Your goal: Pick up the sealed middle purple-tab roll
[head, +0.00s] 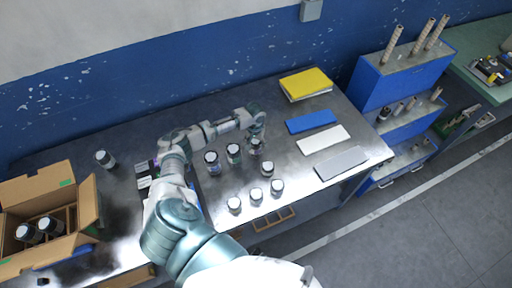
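Several short dark cylinders with pale tops stand on the metal table (312,100). The back row has a left one (212,164), a middle one (234,154) and a right one (255,147). More stand in front, such as one at the front left (234,204). I cannot make out a purple tab on any of them. A small purple-and-white item (143,182) is partly hidden by my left arm. My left gripper (257,136) is at or just above the right back cylinder; its fingers are too small to read. My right gripper is not in view.
An open cardboard box (88,205) with dark jars is at the left. Yellow (306,82), blue (311,121), white (323,138) and grey (341,162) flat pieces lie at the right. A blue stepped rack (375,87) stands beyond the table.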

